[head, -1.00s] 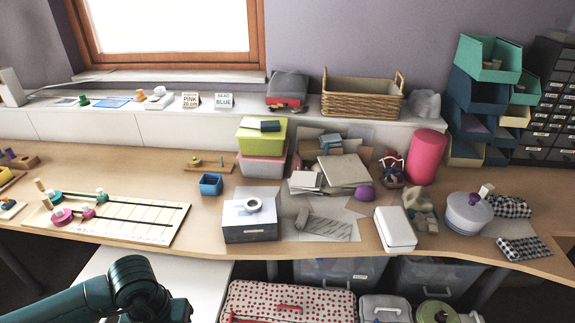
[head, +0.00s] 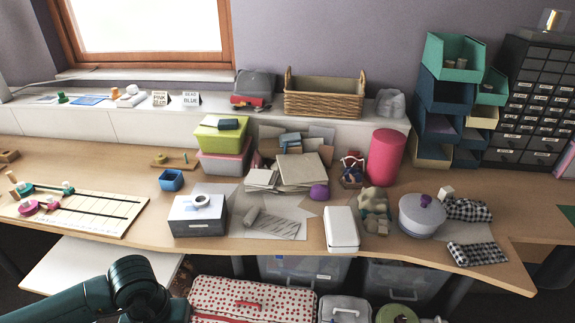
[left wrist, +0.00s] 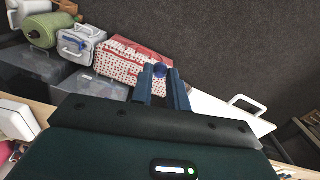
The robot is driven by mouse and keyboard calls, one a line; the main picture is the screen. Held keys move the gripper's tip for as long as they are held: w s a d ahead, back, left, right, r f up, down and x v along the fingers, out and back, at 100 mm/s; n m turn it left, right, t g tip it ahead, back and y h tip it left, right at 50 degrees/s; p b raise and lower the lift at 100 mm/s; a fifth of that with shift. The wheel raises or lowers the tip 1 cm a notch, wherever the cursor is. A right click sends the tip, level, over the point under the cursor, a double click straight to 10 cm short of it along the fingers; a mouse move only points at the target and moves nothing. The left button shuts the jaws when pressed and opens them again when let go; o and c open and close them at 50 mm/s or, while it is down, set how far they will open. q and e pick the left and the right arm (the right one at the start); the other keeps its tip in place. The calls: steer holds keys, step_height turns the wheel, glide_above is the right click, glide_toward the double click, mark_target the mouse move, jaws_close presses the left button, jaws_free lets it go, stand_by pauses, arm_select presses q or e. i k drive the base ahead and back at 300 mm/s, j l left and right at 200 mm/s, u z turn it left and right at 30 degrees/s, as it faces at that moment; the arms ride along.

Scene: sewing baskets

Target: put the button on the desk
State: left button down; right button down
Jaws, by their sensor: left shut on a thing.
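A small dark blue round thing, which looks like the button (left wrist: 160,70), sits between the fingertips of my left gripper (left wrist: 162,75) in the left wrist view. The gripper is shut on it and holds it in the air, with storage boxes and dark floor beyond. In the head view only my teal left arm shows at the bottom left; its gripper is out of frame. The wooden desk (head: 112,165) runs across the head view, with my arm in front of its near edge. My right gripper is in neither view.
On the desk are a board with pegs (head: 100,213), a blue open box (head: 171,180), a grey-white box (head: 198,222), a white case (head: 341,230) and a round tin (head: 420,222). A red dotted case (head: 260,304) is below.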

mark_target(541, 217)
steer(key=k+l+u, duration=0.15)
steer(key=l, duration=2.65)
steer(key=i+l+u, duration=0.1)
steer(key=l, duration=0.85)
steer(key=i+l, duration=0.1)
steer(key=l, duration=0.3)
steer(key=i+l, duration=0.1)
steer(key=l, duration=0.35)
steer(key=i+l, duration=0.1)
steer(key=l, duration=0.3)
steer(key=i+l, duration=0.1)
steer(key=l, duration=0.35)
steer(key=i+l, duration=0.1)
steer(key=l, duration=0.3)
